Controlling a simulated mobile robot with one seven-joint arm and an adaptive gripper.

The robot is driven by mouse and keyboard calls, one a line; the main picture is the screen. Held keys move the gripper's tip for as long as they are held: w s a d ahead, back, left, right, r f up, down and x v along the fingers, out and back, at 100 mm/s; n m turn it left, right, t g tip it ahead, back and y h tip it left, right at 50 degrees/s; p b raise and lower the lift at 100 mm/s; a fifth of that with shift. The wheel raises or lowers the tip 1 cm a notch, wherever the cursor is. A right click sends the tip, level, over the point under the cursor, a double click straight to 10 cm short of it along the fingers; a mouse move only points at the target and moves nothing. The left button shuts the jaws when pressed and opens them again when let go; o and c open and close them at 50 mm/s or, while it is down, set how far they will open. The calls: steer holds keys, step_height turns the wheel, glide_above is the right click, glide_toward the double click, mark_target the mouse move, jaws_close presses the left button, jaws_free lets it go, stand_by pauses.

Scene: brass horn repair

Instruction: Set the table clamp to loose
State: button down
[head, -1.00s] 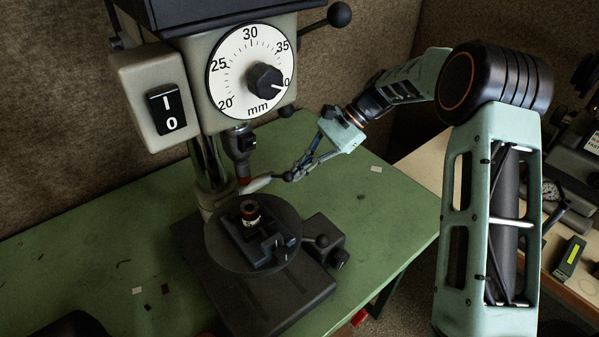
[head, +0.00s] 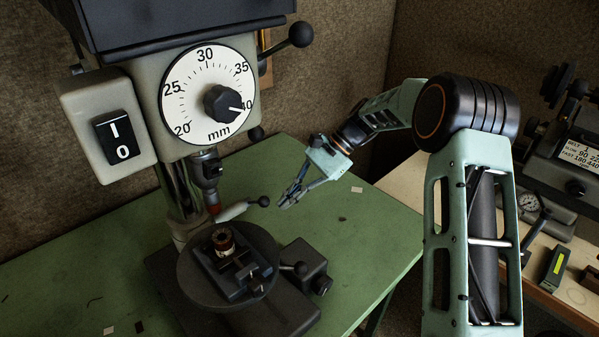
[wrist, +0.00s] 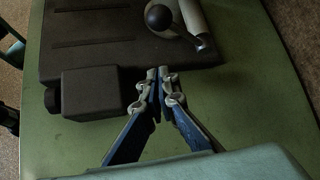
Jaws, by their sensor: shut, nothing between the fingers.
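The drill press's work table (head: 190,283) is a round dark plate in the head view. Beside its column is a light grey lever (head: 234,210) with a black ball end (head: 263,201), which looks like the table clamp. Whether it is tight or loose I cannot tell. In the wrist view the grey lever (wrist: 192,14) and black ball (wrist: 158,17) are at the top. My gripper (head: 286,202) is shut and empty, just right of the ball and apart from it. Its fingertips (wrist: 158,73) also show in the wrist view.
A small workpiece (head: 223,241) sits in a dark vise (head: 245,279) on the round table. The depth dial (head: 207,94) and switch box (head: 103,120) are above.

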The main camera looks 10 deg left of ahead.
steer(key=w+d+r, duration=0.2)
steer(key=w+r, duration=0.3)
steer(key=r, duration=0.1)
steer(key=shift+w+r, duration=0.2)
steer(key=shift+w, duration=0.1)
stand_by(0.3)
